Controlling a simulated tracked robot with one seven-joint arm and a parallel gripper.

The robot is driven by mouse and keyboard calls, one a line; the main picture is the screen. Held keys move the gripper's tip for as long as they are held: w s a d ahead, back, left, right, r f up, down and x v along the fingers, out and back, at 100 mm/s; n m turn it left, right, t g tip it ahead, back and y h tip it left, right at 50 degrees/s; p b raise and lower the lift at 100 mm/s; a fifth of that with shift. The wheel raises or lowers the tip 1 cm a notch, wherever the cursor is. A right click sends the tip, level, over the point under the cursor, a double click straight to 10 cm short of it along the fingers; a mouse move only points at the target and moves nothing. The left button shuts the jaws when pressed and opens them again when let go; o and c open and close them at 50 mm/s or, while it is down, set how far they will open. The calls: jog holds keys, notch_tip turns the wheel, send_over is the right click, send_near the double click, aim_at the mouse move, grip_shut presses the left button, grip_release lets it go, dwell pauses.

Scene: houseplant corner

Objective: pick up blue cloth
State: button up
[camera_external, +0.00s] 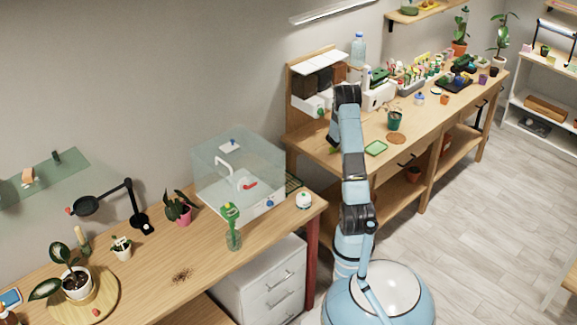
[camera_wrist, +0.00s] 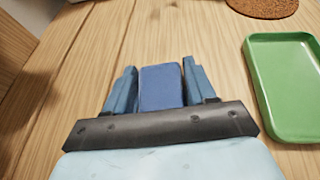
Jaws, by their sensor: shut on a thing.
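The blue cloth (camera_wrist: 161,88) looks like a small folded block in the wrist view. It sits between the two blue fingers of my gripper (camera_wrist: 160,76), which is shut on it. The cloth is over the wooden bench top; I cannot tell whether it touches the wood. In the external view my arm reaches over the right-hand bench and hides the gripper and the cloth.
A green tray (camera_wrist: 288,88) lies close to the right of my gripper, also seen in the external view (camera_external: 376,148). A round cork mat (camera_wrist: 262,7) lies beyond it. A dark green pot (camera_external: 394,122) stands behind the tray. Wood around the cloth is clear.

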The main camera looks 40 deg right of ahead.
jog(key=c, duration=0.3)
